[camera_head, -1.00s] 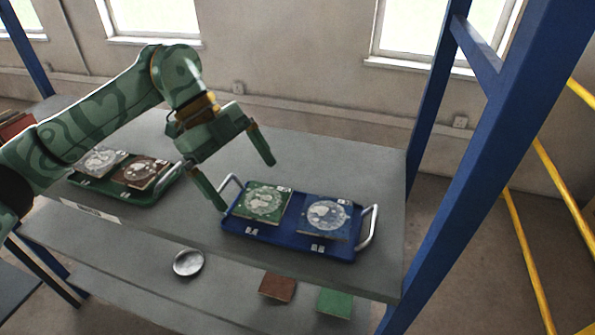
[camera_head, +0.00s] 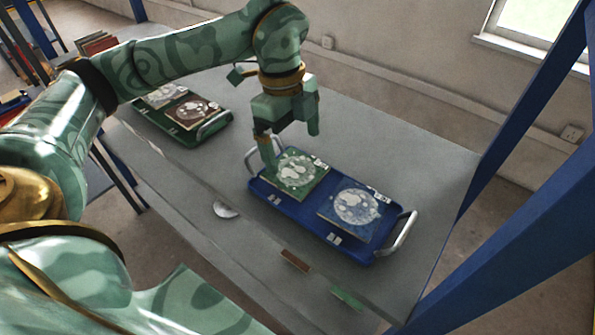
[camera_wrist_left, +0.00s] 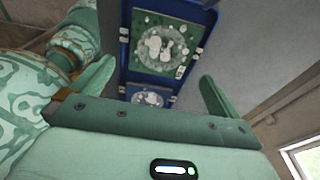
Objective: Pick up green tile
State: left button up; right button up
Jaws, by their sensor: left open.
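The green tile (camera_head: 297,173) lies in the left half of the blue tray (camera_head: 284,205), with a white pattern on its face. In the left wrist view the green tile (camera_wrist_left: 160,42) shows ahead, between and beyond the fingers. My left gripper (camera_head: 291,148) is open and empty, just above the tile's far left side. It also shows in the left wrist view (camera_wrist_left: 158,88) with its fingers spread wide. I cannot tell whether a finger touches the tile or the tray. My right gripper is not in view.
A blue tile (camera_head: 355,206) lies beside the green one in the tray. The tray has metal handles (camera_head: 401,232) at both ends. A green tray (camera_head: 170,128) with a white and a brown tile stands to the left. The grey table (camera_head: 420,150) is clear behind the blue tray.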

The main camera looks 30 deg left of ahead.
aim_at(295, 170)
pick_arm(q)
notch_tip(295, 170, down, 6)
jog(key=shift+w+r+b, duration=0.1)
jog(key=shift+r+b, duration=0.1)
jog(key=shift+b, duration=0.1)
jog(key=shift+c, duration=0.3)
jog(key=c, duration=0.8)
jog(key=shift+r, duration=0.1)
jog(key=r, duration=0.4)
jog(key=shift+s, duration=0.25)
jog(key=s+r, duration=0.3)
jog(key=s, duration=0.1)
jog(key=s+r, duration=0.3)
jog(key=s, duration=0.2)
jog(key=s+a+r, duration=0.1)
jog(key=s+r, duration=0.2)
jog(key=s, duration=0.1)
jog(key=shift+s+p, duration=0.25)
jog(key=shift+p, duration=0.15)
